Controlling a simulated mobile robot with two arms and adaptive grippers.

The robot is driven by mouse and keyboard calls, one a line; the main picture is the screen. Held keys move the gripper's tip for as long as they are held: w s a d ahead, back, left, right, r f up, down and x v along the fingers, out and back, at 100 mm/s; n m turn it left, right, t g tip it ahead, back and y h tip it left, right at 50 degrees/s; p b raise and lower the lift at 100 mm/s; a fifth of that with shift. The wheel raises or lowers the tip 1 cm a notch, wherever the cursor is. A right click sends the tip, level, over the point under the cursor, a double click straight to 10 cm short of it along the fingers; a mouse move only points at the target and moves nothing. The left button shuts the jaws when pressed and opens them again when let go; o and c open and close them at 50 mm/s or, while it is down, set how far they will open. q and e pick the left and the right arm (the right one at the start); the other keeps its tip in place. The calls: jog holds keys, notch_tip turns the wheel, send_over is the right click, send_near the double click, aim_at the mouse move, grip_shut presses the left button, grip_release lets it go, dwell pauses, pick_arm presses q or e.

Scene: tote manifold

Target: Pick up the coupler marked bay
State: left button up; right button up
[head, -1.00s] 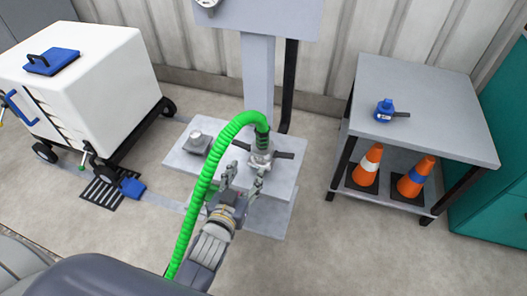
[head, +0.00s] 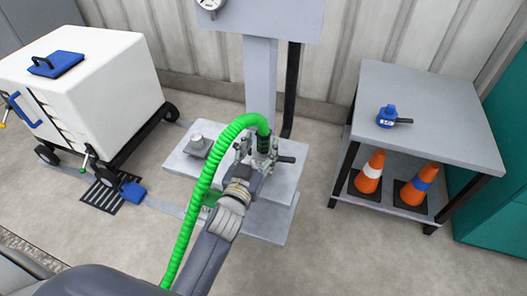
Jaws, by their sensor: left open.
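A green ribbed hose (head: 200,178) arches over and ends in a dark collar on a grey metal coupler (head: 264,146), which stands upright on the grey pedestal ledge and has a dark side handle. My left gripper (head: 259,154) is open with its fingers at this coupler, one to each side as far as I can see; contact cannot be told. A blue coupler (head: 386,116) with a small white label and a dark handle stands on the grey side table. No lettering is readable on either coupler. My right gripper is not in view.
A capped grey fitting (head: 197,143) sits on the left of the ledge (head: 186,165). A white wheeled cart (head: 110,90) stands at left. Orange cones (head: 369,172) sit on the lower shelf of the side table (head: 430,100). The tabletop is mostly bare.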

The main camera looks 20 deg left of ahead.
aim_at(262, 141)
pick_arm(q)
jog(key=shift+w+f, duration=0.1)
jog(key=shift+w, duration=1.6)
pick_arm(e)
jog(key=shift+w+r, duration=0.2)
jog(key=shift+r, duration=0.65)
pick_arm(q)
grip_shut()
jog(key=shift+r, duration=0.2)
